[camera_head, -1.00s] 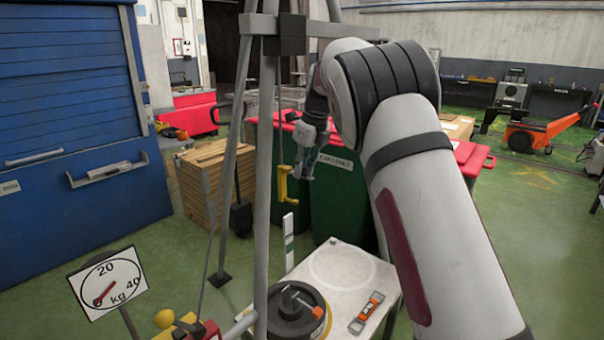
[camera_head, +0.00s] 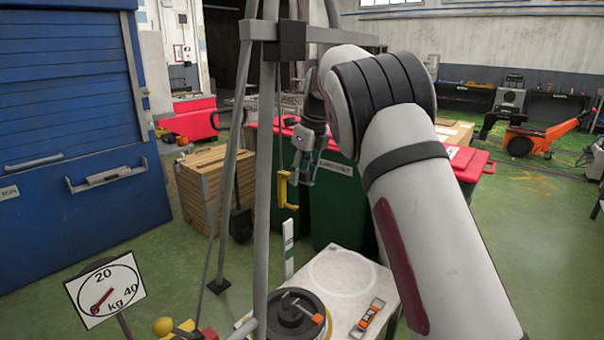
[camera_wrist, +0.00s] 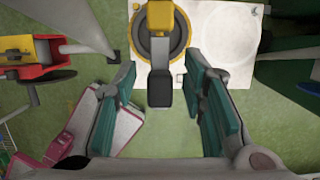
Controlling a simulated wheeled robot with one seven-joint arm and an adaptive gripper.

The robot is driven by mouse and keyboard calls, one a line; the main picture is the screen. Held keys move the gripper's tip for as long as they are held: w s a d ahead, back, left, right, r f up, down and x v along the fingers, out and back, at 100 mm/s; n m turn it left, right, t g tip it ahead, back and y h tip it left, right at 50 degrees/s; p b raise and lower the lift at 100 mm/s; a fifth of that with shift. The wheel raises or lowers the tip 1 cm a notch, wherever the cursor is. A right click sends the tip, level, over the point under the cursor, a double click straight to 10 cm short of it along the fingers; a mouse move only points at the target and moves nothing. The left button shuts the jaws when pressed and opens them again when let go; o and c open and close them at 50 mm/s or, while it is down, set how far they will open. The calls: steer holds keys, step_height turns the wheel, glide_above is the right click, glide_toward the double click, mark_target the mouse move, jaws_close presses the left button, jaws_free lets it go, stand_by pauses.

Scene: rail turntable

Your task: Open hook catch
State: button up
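The yellow hook (camera_head: 286,190) hangs from a thin line beside the grey tripod, above the white table. In the wrist view the hook (camera_wrist: 160,36) appears as a yellow body with a dark grey block (camera_wrist: 160,85) at its near end, perhaps the catch; I cannot tell for sure. My gripper (camera_head: 305,172) is just right of the hook in the head view. In the wrist view my gripper (camera_wrist: 161,68) has its teal fingers wide apart, one on each side of the dark block, with visible gaps. Nothing is held. The catch's detail is too small in the head view.
Tripod legs (camera_head: 262,200) stand close to the left of the hook. Below, the white table (camera_head: 345,268) bears a round dark weight (camera_head: 297,315) and an orange-ended level (camera_head: 368,318). Green bins with red lids (camera_head: 462,160) stand behind.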

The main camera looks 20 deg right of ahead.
mark_target(312, 183)
steer(key=v, duration=1.2)
steer(key=shift+f, duration=0.1)
steer(key=s+r+n+t, duration=0.1)
steer(key=s+r+n, duration=0.1)
steer(key=s+n, duration=0.7)
steer(key=s+r+n, duration=0.2)
steer(key=s+n, duration=0.3)
steer(key=s, duration=0.9)
steer(key=s+f+n, duration=0.4)
steer(key=s+n, duration=0.1)
steer(key=s, duration=0.2)
steer(key=s+a+f+n+h, duration=0.1)
steer(key=s+f+n, duration=0.4)
steer(key=s, duration=0.2)
steer(key=s+f+n+t, duration=0.1)
steer(key=s+f+n, duration=0.3)
steer(key=s, duration=0.4)
steer(key=shift+a+f+n+h, duration=0.2)
steer(key=shift+a+n+h, duration=0.1)
steer(key=shift+n, duration=0.1)
